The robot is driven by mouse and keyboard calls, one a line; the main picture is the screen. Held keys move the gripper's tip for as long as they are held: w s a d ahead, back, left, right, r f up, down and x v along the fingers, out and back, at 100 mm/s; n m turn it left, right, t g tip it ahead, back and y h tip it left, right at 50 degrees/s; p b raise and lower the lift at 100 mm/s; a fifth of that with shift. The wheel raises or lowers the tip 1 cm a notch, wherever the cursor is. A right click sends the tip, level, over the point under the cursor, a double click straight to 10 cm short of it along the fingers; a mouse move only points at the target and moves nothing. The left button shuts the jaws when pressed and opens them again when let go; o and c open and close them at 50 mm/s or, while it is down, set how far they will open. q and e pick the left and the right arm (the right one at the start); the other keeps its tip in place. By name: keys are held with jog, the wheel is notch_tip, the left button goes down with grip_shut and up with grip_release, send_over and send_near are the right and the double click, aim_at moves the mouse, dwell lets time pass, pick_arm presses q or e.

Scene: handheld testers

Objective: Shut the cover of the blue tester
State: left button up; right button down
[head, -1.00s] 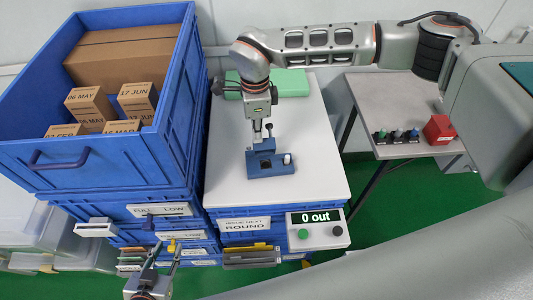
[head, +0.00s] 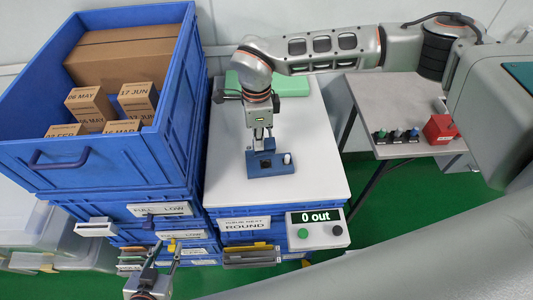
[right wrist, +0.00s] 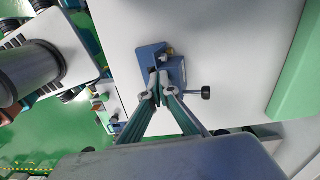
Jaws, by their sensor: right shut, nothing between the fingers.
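The blue tester (head: 272,170) stands on the white top of a stack of blue crates in the head view. It also shows in the right wrist view (right wrist: 174,68), with a dark knob on a short stalk at its side. My right gripper (head: 263,149) is shut and empty, pointing down at the tester's rear part. In the right wrist view its fingertips (right wrist: 158,88) are close together over or against the tester; contact is unclear. The cover is partly hidden by the fingers, so its exact angle is unclear. My left gripper (head: 163,252) is open and empty at the lower left.
A green case (head: 290,84) lies behind the tester. A large blue crate (head: 100,160) with cartons stands left. A display reading "0 out" (head: 317,218) is at the front edge. A side table (head: 385,98) with small items and a red block is at the right.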

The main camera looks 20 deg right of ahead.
dwell(0.3)
jog(key=shift+s+a+f, duration=0.1)
jog(key=shift+s+f, duration=0.25)
jog(key=shift+s, duration=0.25)
jog(key=shift+s+f+b, duration=0.5)
jog(key=shift+s+f, duration=0.05)
dwell(0.3)
jog(key=shift+s+a+f+b, duration=0.1)
jog(key=shift+s+f+b, duration=0.3)
jog(key=shift+f, duration=0.2)
jog(key=shift+r, duration=0.1)
